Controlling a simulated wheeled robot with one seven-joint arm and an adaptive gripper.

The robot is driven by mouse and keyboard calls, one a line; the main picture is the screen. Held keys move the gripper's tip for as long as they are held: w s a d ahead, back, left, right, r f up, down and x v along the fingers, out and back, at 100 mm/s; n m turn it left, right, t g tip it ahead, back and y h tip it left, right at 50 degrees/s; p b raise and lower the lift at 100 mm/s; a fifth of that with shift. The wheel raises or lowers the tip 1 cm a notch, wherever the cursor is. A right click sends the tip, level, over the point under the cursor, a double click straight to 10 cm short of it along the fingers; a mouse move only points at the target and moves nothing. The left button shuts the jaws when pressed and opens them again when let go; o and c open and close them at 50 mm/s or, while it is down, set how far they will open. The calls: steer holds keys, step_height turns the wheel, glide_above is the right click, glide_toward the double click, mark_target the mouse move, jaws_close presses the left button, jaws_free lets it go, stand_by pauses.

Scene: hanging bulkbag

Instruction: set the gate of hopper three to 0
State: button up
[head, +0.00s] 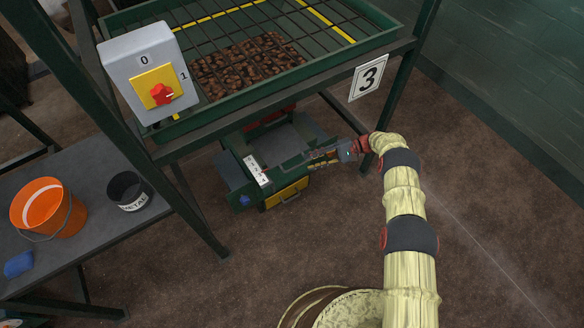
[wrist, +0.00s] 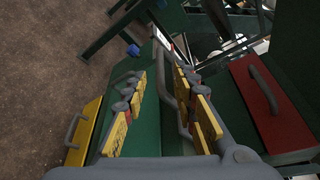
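Hopper three is the dark green bin marked by a white "3" sign (head: 369,77). Below its outlet sits a green housing with a white scale plate (head: 257,170), its marks too small to read. In the wrist view the plate (wrist: 163,40) is seen at a steep slant. My gripper (head: 318,159) reaches in from the right beneath the hopper. In the wrist view my gripper (wrist: 158,100) is open, its yellow-padded fingers apart. A grey bar handle (wrist: 182,112) lies between them, closer to the right finger; contact cannot be told. The gate's setting cannot be read.
A grey switch box (head: 144,62) with a red knob, marked 0 and 1, hangs at the hopper's left. A yellow drawer (head: 287,192) and a red panel (wrist: 270,105) flank the housing. An orange bucket (head: 42,208) and dark cup (head: 130,192) stand on a bench.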

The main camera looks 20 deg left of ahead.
mark_target(297, 166)
steer(key=b+x, duration=0.1)
steer(key=x, duration=0.6)
steer(key=shift+c, duration=0.5)
jaws_close()
stand_by(0.4)
